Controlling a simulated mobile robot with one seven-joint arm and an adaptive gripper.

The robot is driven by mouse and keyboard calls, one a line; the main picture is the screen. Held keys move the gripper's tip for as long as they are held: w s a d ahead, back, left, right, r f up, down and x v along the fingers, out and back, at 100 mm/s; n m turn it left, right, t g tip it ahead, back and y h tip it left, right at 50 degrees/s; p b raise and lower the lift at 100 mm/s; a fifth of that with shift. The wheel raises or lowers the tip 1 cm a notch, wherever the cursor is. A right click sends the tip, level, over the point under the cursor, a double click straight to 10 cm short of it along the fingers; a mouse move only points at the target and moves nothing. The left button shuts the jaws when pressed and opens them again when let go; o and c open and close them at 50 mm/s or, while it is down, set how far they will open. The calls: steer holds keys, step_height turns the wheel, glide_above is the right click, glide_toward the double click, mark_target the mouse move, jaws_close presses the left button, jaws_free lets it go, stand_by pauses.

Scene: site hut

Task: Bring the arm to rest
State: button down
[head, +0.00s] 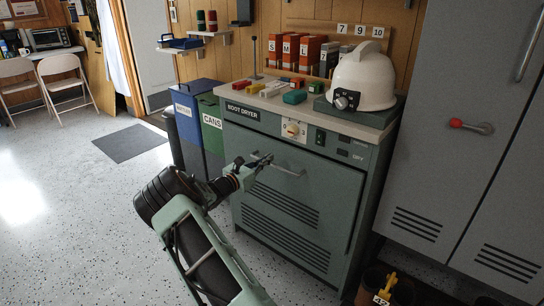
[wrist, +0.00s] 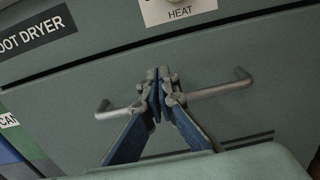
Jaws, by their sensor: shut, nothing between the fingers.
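My gripper (head: 262,160) is at the end of my raised arm, in front of the boot dryer's door. In the wrist view my gripper (wrist: 158,82) has its fingertips together with nothing between them. The grey bar handle (wrist: 222,90) of the door runs behind the fingertips and shows on both sides of them. The handle (head: 290,171) also shows in the head view, just right of the fingertips. I cannot tell whether the fingers touch it. The boot dryer (head: 270,215) is a grey-green cabinet, and its door looks shut.
The floor (head: 75,210) at left is open.

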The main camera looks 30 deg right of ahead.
steer(key=p+v, duration=0.2)
steer(key=v, duration=0.7)
steer(key=shift+a, duration=0.2)
